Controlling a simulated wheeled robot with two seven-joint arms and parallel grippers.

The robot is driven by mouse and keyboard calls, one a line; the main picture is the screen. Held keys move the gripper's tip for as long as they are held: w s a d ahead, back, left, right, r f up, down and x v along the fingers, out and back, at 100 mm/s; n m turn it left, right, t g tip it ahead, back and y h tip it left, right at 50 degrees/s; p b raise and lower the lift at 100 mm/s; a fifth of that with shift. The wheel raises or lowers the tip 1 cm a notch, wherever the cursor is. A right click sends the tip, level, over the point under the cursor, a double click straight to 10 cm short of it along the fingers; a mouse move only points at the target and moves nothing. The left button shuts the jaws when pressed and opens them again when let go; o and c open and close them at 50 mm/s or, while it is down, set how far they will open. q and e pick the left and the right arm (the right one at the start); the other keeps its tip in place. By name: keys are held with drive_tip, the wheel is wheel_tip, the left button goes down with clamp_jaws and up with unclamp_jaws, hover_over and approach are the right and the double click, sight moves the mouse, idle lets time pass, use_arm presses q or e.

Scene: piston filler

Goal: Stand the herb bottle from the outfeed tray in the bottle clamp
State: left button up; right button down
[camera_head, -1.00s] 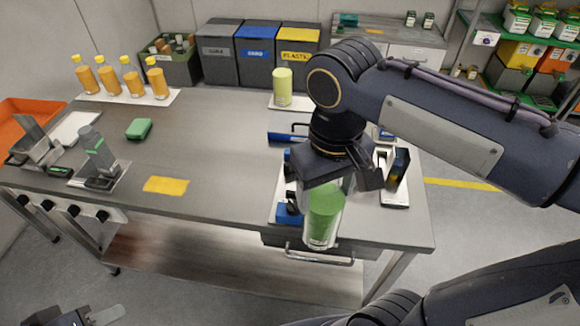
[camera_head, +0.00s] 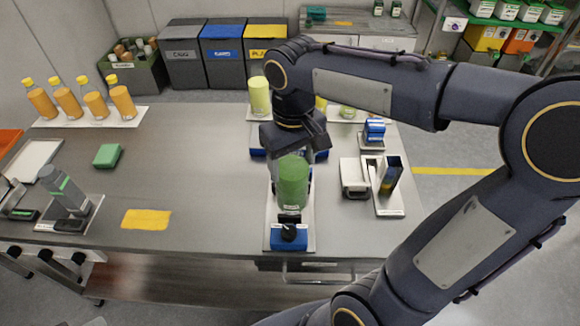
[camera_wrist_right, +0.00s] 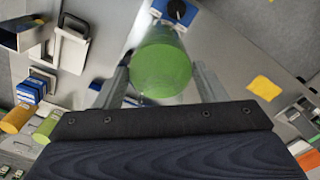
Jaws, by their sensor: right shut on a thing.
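The herb bottle (camera_head: 292,184), a clear bottle with green contents, is upright in my right gripper (camera_head: 293,160). In the right wrist view the green bottle (camera_wrist_right: 162,66) sits between the two fingers. The bottle clamp (camera_head: 289,236), blue with a black knob, stands on a pale base plate near the table's front edge. The bottle appears over this plate, just behind the knob; I cannot tell whether it touches the clamp. The clamp's knob end also shows in the right wrist view (camera_wrist_right: 177,12). My gripper and the bottle hide the clamp's back part. My left gripper is not in view.
Right of the bottle stand a grey box-like device (camera_head: 353,178) and a dark upright holder (camera_head: 390,176). Pale yellow-green bottles (camera_head: 259,96) stand on a tray behind my right arm. A yellow cloth (camera_head: 146,219) lies left; the table between is clear.

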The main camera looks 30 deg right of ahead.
drive_tip(key=w+d+f, duration=0.2)
drive_tip(key=w+f, duration=0.3)
drive_tip(key=f, duration=0.4)
drive_tip(key=shift+d+p, duration=0.2)
drive_tip(key=shift+p, duration=0.15)
drive_tip(key=shift+f, duration=0.15)
drive_tip(key=shift+f, duration=0.15)
drive_tip(key=shift+c, duration=1.5)
unclamp_jaws()
